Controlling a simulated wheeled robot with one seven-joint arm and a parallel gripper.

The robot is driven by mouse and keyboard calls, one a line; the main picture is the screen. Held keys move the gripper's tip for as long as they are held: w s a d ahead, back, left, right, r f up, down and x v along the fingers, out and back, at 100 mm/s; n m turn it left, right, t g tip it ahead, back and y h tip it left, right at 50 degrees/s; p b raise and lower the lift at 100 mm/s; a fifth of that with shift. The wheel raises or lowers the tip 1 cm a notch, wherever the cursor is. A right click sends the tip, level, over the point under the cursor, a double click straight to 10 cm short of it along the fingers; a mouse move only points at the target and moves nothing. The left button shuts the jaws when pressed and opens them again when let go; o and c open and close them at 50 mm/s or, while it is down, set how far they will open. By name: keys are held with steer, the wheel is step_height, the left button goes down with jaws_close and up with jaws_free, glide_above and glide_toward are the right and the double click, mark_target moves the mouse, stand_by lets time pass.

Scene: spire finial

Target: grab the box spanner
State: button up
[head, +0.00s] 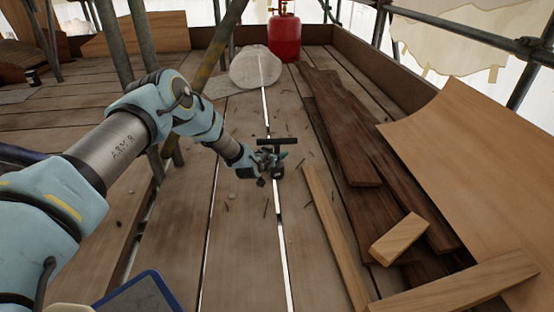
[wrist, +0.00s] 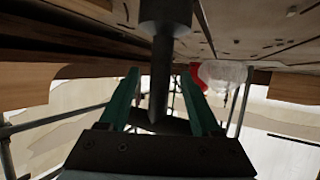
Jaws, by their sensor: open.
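The box spanner (head: 277,141) is a dark T-shaped tool standing upright on the plank deck, its crossbar at the top. In the wrist view, which is upside down, its shaft (wrist: 160,75) runs between my two green fingers, with the wider socket end at the top of the picture by the boards. My gripper (head: 272,160) is at the spanner, low over the deck, below the crossbar. In the wrist view my gripper (wrist: 160,74) is open, with a gap on both sides of the shaft. My gripper partly hides the spanner's lower part in the head view.
Dark planks (head: 350,140) and a pale batten (head: 335,235) lie to the right. A wood offcut (head: 398,238) and a curved plywood sheet (head: 480,180) are further right. A red gas cylinder (head: 284,37) and a pale wrapped bundle (head: 255,68) stand behind. Scaffold poles rise at left.

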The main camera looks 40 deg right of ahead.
steer(key=x, duration=0.1)
steer(key=b+x, duration=0.1)
steer(key=shift+d+f+b, duration=0.15)
steer(key=shift+f+b, duration=0.15)
steer(key=shift+w+d, duration=0.3)
steer(key=shift+d, duration=0.25)
jaws_close()
steer(key=shift+r, duration=0.1)
stand_by(0.7)
